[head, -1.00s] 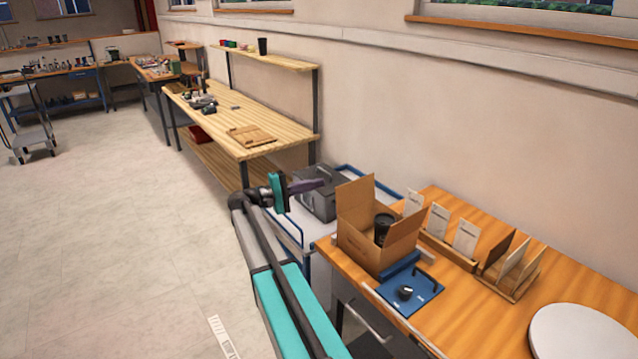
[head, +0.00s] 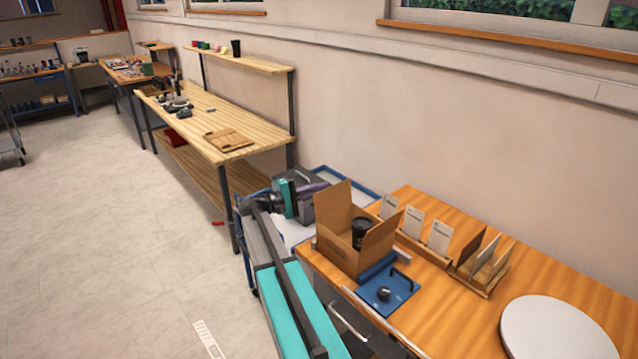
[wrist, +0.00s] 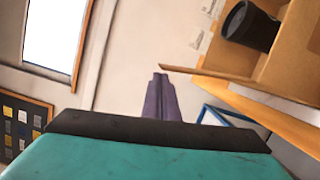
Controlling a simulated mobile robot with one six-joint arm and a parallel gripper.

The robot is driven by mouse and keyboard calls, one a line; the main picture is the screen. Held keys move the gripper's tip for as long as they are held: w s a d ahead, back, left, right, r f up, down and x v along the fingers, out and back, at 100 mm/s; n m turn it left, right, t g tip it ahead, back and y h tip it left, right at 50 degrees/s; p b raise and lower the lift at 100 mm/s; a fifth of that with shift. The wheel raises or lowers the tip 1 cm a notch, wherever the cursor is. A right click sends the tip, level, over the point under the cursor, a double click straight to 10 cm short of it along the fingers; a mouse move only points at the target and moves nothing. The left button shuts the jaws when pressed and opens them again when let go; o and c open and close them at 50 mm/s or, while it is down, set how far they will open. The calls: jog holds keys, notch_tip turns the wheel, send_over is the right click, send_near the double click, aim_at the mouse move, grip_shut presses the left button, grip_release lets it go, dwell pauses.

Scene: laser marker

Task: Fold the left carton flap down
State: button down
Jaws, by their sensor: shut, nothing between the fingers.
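The open cardboard carton (head: 337,250) stands on the wooden table with a black cup (head: 360,229) inside. Its left flap (head: 331,202) stands up, and its right flap (head: 382,234) is raised and leans outward. My gripper (head: 322,187) is just left of the left flap, near the height of its upper part; whether it touches cannot be told. In the wrist view the slim purple fingers (wrist: 160,84) are together and empty. The carton (wrist: 287,60) and black cup (wrist: 250,26) show at upper right there, clear of the fingers.
A blue plate with a black knob (head: 388,291) lies in front of the carton. Card holders (head: 427,249) stand behind it to the right. A blue-framed cart (head: 345,179) with a grey box is left of the table. A white disc (head: 555,338) lies at right.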

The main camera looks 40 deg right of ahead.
jog(key=shift+s+r, duration=0.1)
jog(key=shift+s, duration=0.25)
